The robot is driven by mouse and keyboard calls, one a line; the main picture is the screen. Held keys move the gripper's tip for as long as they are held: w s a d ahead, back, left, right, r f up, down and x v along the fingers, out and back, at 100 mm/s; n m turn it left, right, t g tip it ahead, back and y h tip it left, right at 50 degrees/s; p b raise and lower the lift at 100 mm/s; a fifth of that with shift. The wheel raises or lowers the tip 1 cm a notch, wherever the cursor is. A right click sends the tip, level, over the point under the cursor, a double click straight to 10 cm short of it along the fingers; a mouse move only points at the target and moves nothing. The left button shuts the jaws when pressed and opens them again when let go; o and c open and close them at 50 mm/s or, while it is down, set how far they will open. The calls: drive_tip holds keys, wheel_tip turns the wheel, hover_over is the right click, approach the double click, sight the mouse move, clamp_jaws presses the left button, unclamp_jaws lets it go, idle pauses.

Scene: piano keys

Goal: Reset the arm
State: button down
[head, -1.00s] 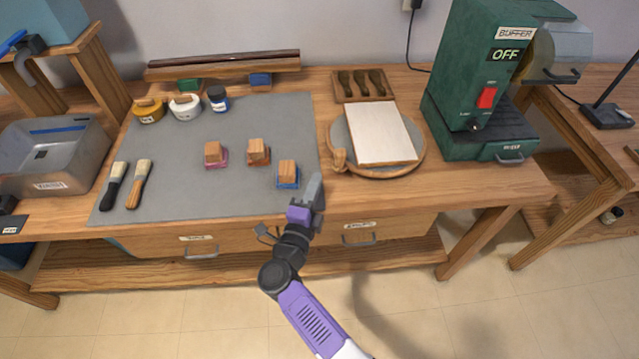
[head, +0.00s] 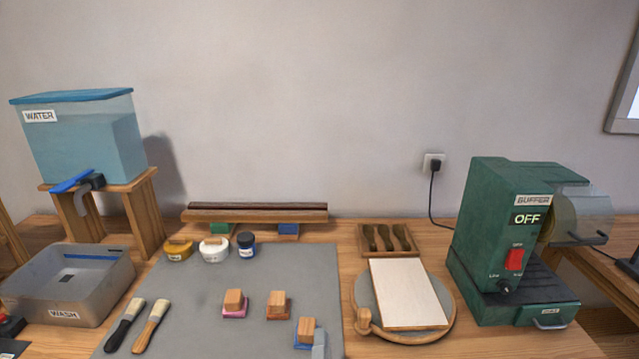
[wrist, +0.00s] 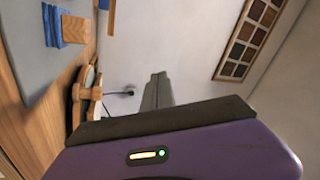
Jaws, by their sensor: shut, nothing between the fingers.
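My gripper (wrist: 157,92) shows in the wrist view as grey fingers shut together with nothing between them, pointing toward the wall. In the head view only the grey tip of my gripper (head: 319,346) shows at the bottom edge, beside a wooden block with a blue base (head: 306,331). The rest of my arm is out of the head view. The blue-based block (wrist: 62,26) also shows at the upper left of the wrist view, apart from the fingers.
A grey mat (head: 190,290) holds more blocks, brushes and jars. A round board (head: 449,331) with a white panel (head: 408,293) lies right of it. A green buffer (head: 505,235) reads OFF. A water tank (head: 85,140) and wash basin (head: 68,285) stand left.

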drive_tip(key=s+d+n+g, duration=0.2)
drive_tip(key=s+d+n, duration=0.2)
drive_tip(key=s, duration=0.9)
drive_tip(key=s+d+r+n+g, duration=0.1)
drive_tip(key=s+d+n, duration=0.3)
drive_tip(key=s+d, duration=0.5)
drive_tip(key=s+d+r+n+g, duration=0.1)
drive_tip(key=s+d+n+g, duration=0.2)
drive_tip(key=s, duration=1.5)
drive_tip(key=d+n, duration=0.1)
drive_tip(key=d, duration=0.2)
drive_tip(key=shift+s+d+n+g, duration=0.3)
drive_tip(key=shift+g, duration=0.1)
